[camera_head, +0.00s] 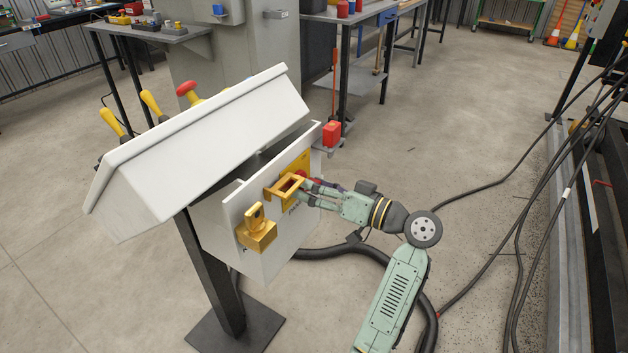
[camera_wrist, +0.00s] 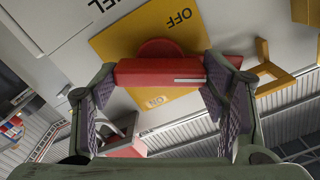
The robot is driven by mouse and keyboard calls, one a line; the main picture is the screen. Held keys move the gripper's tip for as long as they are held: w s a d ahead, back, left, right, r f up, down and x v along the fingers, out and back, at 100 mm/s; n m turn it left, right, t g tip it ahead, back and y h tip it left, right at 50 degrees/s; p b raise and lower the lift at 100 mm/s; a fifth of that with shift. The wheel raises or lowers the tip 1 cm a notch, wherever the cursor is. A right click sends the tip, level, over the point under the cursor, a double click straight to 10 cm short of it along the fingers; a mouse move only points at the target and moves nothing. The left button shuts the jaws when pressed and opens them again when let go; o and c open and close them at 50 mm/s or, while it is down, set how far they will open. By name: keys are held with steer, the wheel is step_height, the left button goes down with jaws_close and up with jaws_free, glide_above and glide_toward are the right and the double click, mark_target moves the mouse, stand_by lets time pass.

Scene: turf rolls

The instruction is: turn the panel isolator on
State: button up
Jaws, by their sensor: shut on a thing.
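The panel isolator is a red bar handle (camera_wrist: 160,72) on a yellow plate (camera_wrist: 130,40) marked OFF and ON. In the wrist view the bar lies across the picture, with a white line near its right end. ON is just below the bar and OFF is above it. My gripper (camera_wrist: 160,82) is shut on the bar's two ends, one finger at each side. In the head view my gripper (camera_head: 308,187) is at the front of the white panel box (camera_head: 230,200), and the red handle is mostly hidden there.
A yellow bracket (camera_head: 285,187) sticks out of the panel beside my gripper, and a yellow fitting (camera_head: 257,232) sits lower left. Yellow-handled levers (camera_head: 150,102) and a red knob (camera_head: 186,88) stand behind the sloped lid. Black cables (camera_head: 535,190) lie on the floor at right.

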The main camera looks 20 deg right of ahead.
steer(key=m+p, duration=0.8)
steer(key=m, duration=0.4)
steer(key=shift+f+p, duration=0.1)
steer(key=shift+p, duration=0.25)
stand_by(0.4)
steer(key=o, duration=1.1)
steer(key=shift+o, duration=0.2)
steer(key=shift+d, duration=0.15)
steer(key=v, duration=1.2)
